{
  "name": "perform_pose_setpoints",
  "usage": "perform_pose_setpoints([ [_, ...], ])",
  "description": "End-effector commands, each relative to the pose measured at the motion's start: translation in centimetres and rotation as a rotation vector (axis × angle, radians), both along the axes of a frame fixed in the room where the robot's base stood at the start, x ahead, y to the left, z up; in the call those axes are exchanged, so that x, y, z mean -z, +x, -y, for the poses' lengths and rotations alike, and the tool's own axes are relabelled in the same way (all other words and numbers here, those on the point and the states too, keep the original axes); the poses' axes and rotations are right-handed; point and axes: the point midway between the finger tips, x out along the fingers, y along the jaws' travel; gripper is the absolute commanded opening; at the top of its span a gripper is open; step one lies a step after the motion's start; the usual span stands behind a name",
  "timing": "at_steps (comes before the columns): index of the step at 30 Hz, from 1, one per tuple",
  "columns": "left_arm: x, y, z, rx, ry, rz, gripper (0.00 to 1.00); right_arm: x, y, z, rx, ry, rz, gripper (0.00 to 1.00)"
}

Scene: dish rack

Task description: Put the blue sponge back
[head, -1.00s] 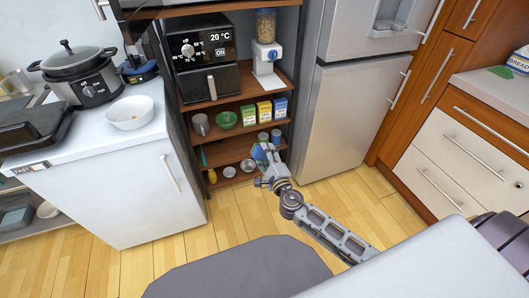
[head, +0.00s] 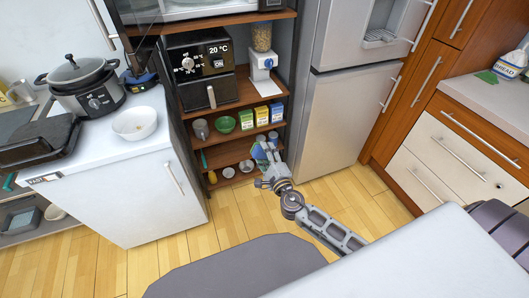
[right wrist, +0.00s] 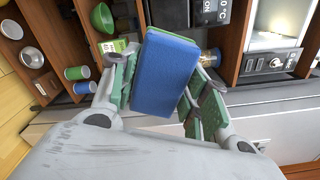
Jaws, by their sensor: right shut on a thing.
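The blue sponge (right wrist: 165,75) is between the fingers of my right gripper (right wrist: 168,85) in the right wrist view. The gripper is shut on it, with a finger along each side, and a green layer shows along its edge. In the head view my right gripper (head: 270,163) is in front of the lower shelves of the wooden shelf unit, and the sponge (head: 257,152) shows small and partly hidden by the fingers. My left gripper is not in view.
The shelf unit holds a green bowl (head: 224,124), small boxes (head: 261,116), cans and an air fryer (head: 204,75). A fridge (head: 341,120) stands to its right. A white counter (head: 95,165) with a white bowl (head: 134,124) is at left. Open wooden floor (head: 230,215) lies in front.

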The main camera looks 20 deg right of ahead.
Motion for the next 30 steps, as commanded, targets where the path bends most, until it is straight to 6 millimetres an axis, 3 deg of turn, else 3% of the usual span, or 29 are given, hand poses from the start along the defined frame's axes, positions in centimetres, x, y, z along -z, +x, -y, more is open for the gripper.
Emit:
perform_pose_setpoints([
  [30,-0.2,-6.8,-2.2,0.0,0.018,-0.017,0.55,-8.0,-2.7,0.0,0.0,0.001,-0.001,0.31],
])
